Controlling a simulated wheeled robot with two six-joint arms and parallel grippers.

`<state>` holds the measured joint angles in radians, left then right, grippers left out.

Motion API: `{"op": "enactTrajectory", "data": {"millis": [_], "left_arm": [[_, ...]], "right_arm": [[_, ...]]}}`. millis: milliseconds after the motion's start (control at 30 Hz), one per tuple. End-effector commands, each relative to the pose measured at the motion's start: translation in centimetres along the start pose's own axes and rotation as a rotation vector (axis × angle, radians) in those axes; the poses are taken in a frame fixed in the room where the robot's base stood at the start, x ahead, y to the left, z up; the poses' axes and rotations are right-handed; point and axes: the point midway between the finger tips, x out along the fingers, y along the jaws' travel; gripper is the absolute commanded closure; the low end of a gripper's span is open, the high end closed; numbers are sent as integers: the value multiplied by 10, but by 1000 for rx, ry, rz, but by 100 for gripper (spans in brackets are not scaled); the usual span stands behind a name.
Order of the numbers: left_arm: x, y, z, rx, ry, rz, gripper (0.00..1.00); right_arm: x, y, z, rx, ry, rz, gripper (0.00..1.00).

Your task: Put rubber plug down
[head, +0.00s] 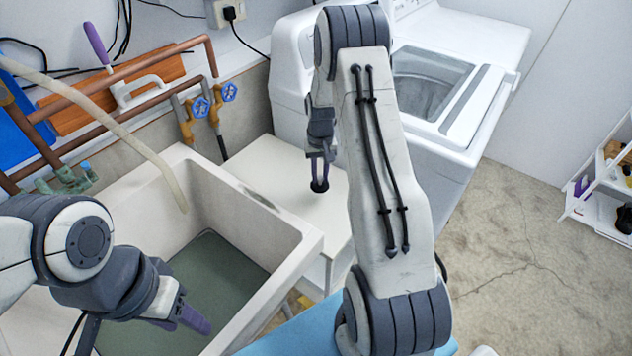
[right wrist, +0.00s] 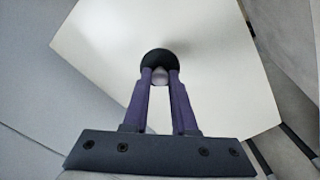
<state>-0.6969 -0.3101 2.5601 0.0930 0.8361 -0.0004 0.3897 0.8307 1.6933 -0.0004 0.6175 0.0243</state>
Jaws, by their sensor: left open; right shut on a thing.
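The rubber plug (head: 319,186) is small, round and black, and it sits at the tips of my right gripper (head: 321,168). In the right wrist view the plug (right wrist: 157,62) shows as a black disc with a pale knob between the purple fingers of my right gripper (right wrist: 160,80), which is shut on it. The plug is over the white top of a small cabinet (head: 290,178); I cannot tell whether it touches that top. My left gripper (head: 190,318) is open and empty, over the near part of the sink.
A deep stone sink (head: 300,235) with greenish water stands left of the cabinet. A white washing machine (head: 490,115) with its lid open is behind right. Copper pipes and blue valves (head: 229,92) run along the wall. A white shelf (head: 590,190) stands far right.

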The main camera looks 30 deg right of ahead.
Motion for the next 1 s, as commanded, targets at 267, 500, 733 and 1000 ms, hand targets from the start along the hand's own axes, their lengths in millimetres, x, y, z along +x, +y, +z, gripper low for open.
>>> {"op": "enactTrajectory", "data": {"millis": [267,500,733,1000], "left_arm": [[-7,0,0,0,0,0,50],[-10,1,-1,0,0,0,50],[-9,1,0,0,0,0,50],[-7,0,0,0,0,0,50]], "right_arm": [[24,-7,-4,4,-5,0,100],[46,-6,-5,4,1,0,100],[47,-6,-5,4,1,0,100],[49,-6,-5,3,0,0,45]]}}
